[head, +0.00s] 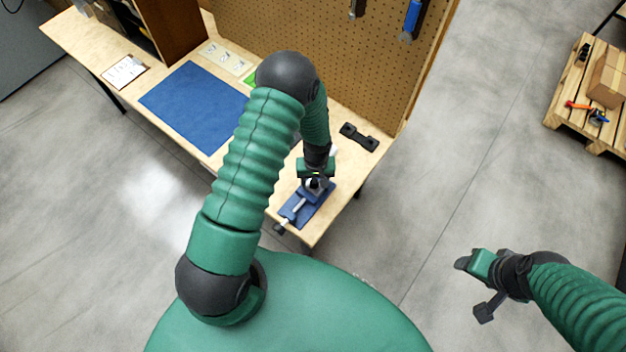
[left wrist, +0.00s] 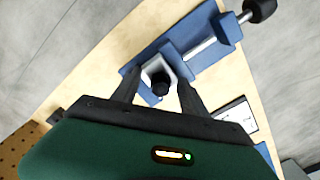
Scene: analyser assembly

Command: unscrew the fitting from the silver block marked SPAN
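A silver block (left wrist: 158,68) sits in a blue vise (left wrist: 184,44) at the bench's near right end; the vise also shows in the head view (head: 297,212). A dark round fitting (left wrist: 160,88) shows at the block. No SPAN marking is readable. My left gripper (head: 316,186) is over the vise. In the left wrist view its fingers (left wrist: 158,84) are spread on either side of the fitting, with visible gaps, and hold nothing. In the head view the gripper hides most of the block and fitting. My right gripper (head: 472,288) is open and empty over the floor, off the bench.
The vise handle (head: 281,228) reaches the bench's front edge. A blue mat (head: 194,106) lies left on the bench, with a clipboard (head: 124,71) beyond it. A dark tool (head: 359,137) lies near the pegboard (head: 330,60). A pallet (head: 588,120) stands on the floor at right.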

